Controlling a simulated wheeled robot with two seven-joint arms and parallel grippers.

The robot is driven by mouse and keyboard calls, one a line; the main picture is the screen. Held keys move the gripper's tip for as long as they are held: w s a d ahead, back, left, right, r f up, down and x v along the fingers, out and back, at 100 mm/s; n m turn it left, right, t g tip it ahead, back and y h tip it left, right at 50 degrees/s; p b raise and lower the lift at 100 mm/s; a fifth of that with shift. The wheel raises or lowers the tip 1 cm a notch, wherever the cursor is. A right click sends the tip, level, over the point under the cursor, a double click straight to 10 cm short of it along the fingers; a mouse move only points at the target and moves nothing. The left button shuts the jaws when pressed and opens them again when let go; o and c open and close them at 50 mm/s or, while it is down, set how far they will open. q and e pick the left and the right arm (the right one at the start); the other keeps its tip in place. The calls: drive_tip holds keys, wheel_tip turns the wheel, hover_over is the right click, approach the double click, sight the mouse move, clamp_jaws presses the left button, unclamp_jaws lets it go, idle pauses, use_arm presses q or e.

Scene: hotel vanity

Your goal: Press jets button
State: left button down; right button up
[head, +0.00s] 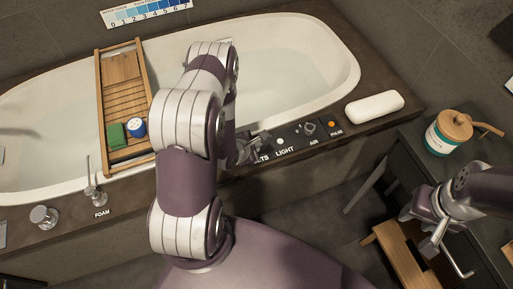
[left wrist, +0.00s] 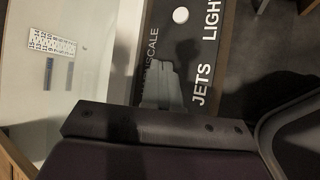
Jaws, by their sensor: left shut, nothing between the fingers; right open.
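The control panel (head: 307,133) lies on the tub's front ledge. In the head view its JETS label is partly hidden by my left gripper (head: 248,150), which is at the panel's left end. In the left wrist view the JETS label (left wrist: 202,85) is readable, and the shut, empty fingers of my left gripper (left wrist: 163,85) are beside it. The jets button itself is hidden, apparently behind the fingers; I cannot tell whether they touch it. A white round button (head: 280,141) shows by the LIGHT label. My right gripper (head: 435,240) is open and empty at the right.
A wooden bath tray (head: 113,95) with a green block (head: 117,136) and a blue-and-white pot (head: 138,127) spans the tub. An air knob (head: 309,128) and an orange pulse button (head: 332,124) are right of LIGHT. A white cushion (head: 374,107) and a lidded jar (head: 446,137) are further right.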

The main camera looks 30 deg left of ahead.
use_arm(q)
drive_tip(key=shift+f, duration=0.15)
drive_tip(key=shift+f, duration=0.3)
drive_tip(key=shift+f+b, duration=0.4)
drive_tip(key=shift+b, duration=0.05)
idle(0.6)
drive_tip(key=shift+r, duration=0.15)
drive_tip(key=shift+r+p, duration=0.7)
drive_tip(key=shift+p, duration=0.1)
wheel_tip(320, 180, up, 5)
drive_tip(key=p, duration=0.5)
idle(0.6)
